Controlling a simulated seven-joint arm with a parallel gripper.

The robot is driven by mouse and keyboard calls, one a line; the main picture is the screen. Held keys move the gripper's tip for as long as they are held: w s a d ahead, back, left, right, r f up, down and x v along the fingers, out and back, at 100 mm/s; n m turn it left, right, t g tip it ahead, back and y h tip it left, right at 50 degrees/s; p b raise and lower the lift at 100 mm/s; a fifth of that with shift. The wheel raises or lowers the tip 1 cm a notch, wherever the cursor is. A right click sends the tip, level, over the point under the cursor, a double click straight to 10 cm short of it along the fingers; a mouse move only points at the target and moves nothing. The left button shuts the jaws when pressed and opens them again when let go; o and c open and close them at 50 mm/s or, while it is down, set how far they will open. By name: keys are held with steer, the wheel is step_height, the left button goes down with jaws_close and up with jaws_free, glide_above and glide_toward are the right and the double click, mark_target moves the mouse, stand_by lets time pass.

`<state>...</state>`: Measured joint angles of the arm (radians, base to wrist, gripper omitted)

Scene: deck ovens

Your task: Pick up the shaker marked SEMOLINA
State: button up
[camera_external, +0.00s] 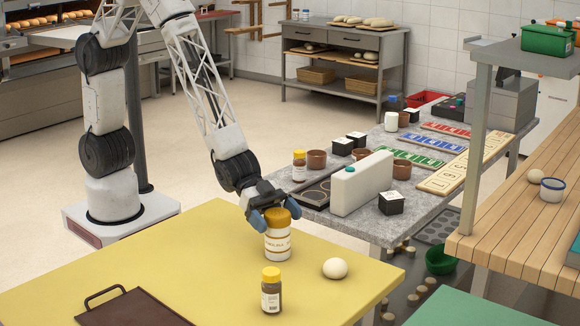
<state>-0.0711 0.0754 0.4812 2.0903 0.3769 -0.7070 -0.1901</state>
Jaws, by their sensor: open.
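A white shaker (278,243) with an orange-yellow lid stands upright on the yellow table (200,240). Its label text is too small to read. My gripper (275,212) is right at the lid, with its blue-grey fingertips open on either side of it. I cannot tell whether the fingers touch the lid. A smaller brown jar (271,292) with a yellow lid and white label stands nearer the table's front. A similar yellow-lidded jar (299,167) stands on the grey stone counter (317,209). Neither small jar's label can be read.
A pale dough ball (335,268) lies right of the white shaker. A dark brown board with a handle (135,308) lies front left.

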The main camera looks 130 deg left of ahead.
stand_by(0.5)
steer(key=c, duration=1.1)
